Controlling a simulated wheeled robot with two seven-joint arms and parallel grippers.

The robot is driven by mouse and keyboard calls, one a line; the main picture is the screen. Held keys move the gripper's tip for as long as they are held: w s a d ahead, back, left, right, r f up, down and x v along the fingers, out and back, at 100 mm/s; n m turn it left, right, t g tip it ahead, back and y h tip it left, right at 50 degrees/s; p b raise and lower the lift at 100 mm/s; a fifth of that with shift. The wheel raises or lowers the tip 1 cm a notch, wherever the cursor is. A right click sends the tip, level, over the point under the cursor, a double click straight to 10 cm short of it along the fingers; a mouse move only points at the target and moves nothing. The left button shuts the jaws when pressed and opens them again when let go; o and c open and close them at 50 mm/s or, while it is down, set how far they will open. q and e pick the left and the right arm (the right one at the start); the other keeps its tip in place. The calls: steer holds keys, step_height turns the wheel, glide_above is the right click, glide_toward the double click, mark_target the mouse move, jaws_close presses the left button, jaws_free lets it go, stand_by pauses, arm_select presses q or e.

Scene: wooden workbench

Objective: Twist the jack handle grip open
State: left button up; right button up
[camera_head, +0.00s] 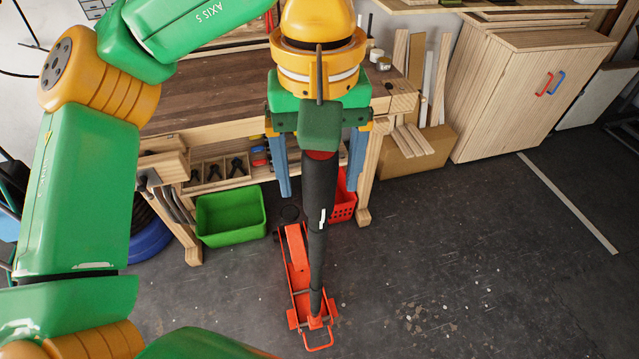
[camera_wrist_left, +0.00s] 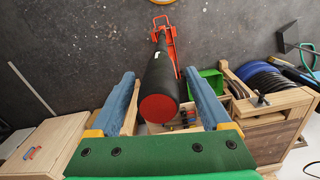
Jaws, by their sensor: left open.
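The jack handle grip (camera_head: 318,205) is a thick black cylinder with a red end cap. It stands up steeply from the orange-red floor jack (camera_head: 297,258) on a thin dark shaft. In the left wrist view the grip (camera_wrist_left: 163,82) points at the camera, its red end cap (camera_wrist_left: 158,108) facing me. My left gripper (camera_head: 319,192) is open, its two blue fingers on either side of the grip's upper end. In the left wrist view the fingers (camera_wrist_left: 160,74) flank the grip, with a visible gap on each side. My right gripper is not in view.
A wooden workbench (camera_head: 215,88) stands behind the jack. A green bin (camera_head: 231,216) and a red crate (camera_head: 343,203) sit on the floor near it. A wooden cabinet (camera_head: 510,100) stands at the back right. The dark floor at the right is mostly clear.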

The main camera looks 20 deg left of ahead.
mark_target(319, 192)
arm_select(q)
step_height(319, 192, down, 3)
steer(key=shift+w+a+f, duration=0.1)
steer(key=shift+w+f, duration=0.05)
steer(key=shift+f, duration=0.05)
steer(key=shift+w+f, duration=0.15)
steer(key=shift+w, duration=0.05)
steer(key=shift+s, duration=0.2)
steer(key=c, duration=0.5)
jaws_close()
